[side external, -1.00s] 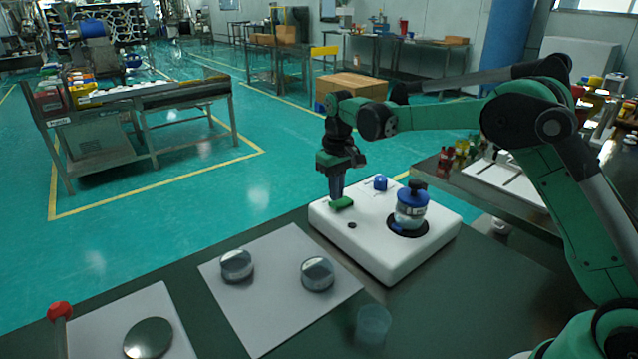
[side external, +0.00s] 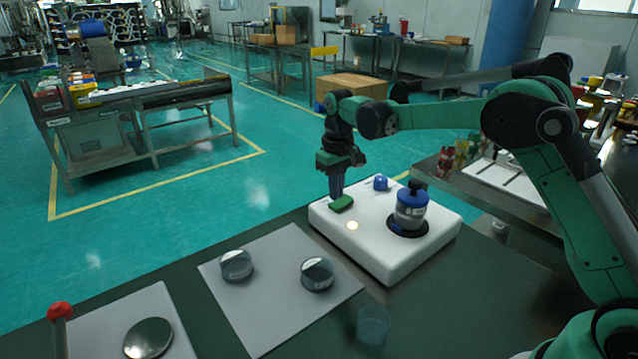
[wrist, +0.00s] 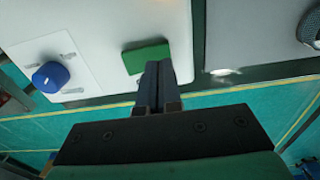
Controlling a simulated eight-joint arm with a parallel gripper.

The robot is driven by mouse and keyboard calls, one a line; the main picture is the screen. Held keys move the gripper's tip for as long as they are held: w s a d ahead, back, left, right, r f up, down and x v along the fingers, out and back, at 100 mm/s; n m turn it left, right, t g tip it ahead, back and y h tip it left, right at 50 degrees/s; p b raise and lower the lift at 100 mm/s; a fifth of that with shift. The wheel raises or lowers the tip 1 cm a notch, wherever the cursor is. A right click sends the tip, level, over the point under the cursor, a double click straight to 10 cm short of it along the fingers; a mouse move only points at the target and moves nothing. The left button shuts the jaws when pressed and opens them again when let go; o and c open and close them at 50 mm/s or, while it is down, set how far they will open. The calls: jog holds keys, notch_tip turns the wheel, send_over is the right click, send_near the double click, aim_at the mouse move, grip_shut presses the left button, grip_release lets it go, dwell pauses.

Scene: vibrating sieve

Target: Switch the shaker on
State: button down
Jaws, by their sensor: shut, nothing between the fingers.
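The shaker (side external: 385,258) is a white box on the dark table. On its top are a green switch (side external: 341,204), a blue knob (side external: 381,183) and a small round lamp (side external: 352,225) that glows pale. A jar with a blue band and black top (side external: 411,206) stands on its dark round seat. My gripper (side external: 337,196) is shut and empty, pointing down with its tips at the green switch. In the wrist view the fingertips (wrist: 158,68) overlap the edge of the green switch (wrist: 146,57), with the blue knob (wrist: 50,77) to the left.
A grey mat (side external: 272,312) with two round metal-and-glass dishes (side external: 317,273) lies left of the shaker. A clear cup (side external: 373,325) stands in front. A pale mat at lower left holds a round disc (side external: 148,338), beside a red-topped post (side external: 60,312).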

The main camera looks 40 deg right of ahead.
aim_at(336, 205)
jog(key=shift+r, duration=2.9)
jog(key=shift+s+a+r, duration=0.1)
jog(key=shift+r, duration=0.05)
jog(key=s+a+r+t, duration=0.3)
jog(key=s+r+t, duration=0.15)
jog(key=s, duration=0.55)
jog(key=s+a+f+t, duration=0.1)
jog(key=s+f, duration=0.3)
jog(key=s, duration=0.4)
jog(key=shift+a+t, duration=0.25)
jog(key=shift+t, duration=0.6)
